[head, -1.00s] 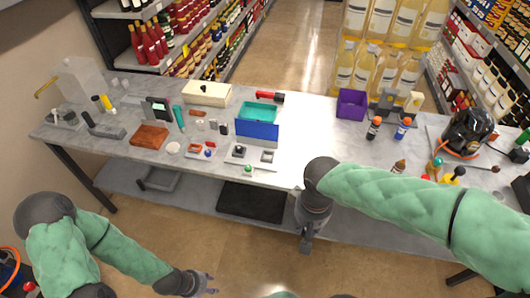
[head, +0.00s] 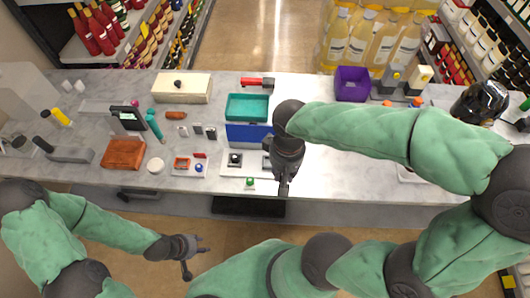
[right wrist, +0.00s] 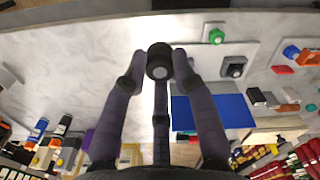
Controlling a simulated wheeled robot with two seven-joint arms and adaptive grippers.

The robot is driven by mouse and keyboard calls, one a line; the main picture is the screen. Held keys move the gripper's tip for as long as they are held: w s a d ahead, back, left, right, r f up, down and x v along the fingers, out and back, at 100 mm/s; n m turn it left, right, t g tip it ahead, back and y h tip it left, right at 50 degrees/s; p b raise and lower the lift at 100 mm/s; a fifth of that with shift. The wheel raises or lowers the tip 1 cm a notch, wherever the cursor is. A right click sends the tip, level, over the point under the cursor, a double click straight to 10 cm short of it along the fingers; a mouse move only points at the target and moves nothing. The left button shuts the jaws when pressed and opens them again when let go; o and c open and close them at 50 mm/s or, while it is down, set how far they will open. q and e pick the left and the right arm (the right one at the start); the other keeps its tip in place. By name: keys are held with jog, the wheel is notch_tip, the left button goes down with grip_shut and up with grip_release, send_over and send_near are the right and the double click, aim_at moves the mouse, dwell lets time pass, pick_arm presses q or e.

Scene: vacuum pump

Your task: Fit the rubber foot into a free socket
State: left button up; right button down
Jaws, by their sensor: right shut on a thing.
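My right gripper (right wrist: 159,68) is shut on a small black round piece with a pale centre, which looks like the rubber foot (right wrist: 159,52). In the head view my right gripper (head: 284,186) points down at the table's front edge, beside a light plate (head: 254,158). My left gripper (head: 192,252) is open and empty, low in front of the table.
A blue panel (head: 247,134) and teal tray (head: 247,107) stand behind the plate. A purple bin (head: 352,84) and a dark machine (head: 480,103) are to the right.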

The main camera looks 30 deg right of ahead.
jog(key=w+f+b, duration=0.1)
jog(key=w+f, duration=0.2)
jog(key=w, duration=0.1)
jog(key=w+d+f+b, duration=0.1)
jog(key=w+f, duration=0.1)
jog(key=w, duration=0.1)
jog(key=w+d+f+b, duration=0.1)
jog(key=w+f, duration=0.2)
jog(key=w, duration=0.1)
jog(key=shift+w+d+f, duration=0.2)
jog(key=shift+w+f, duration=0.1)
jog(key=shift+w, duration=0.05)
jog(key=f, duration=0.1)
jog(key=f+b, duration=0.1)
jog(key=f, duration=0.2)
jog(key=shift+w+d+b, duration=0.1)
jog(key=shift+w+b, duration=0.2)
jog(key=shift+w, duration=0.05)
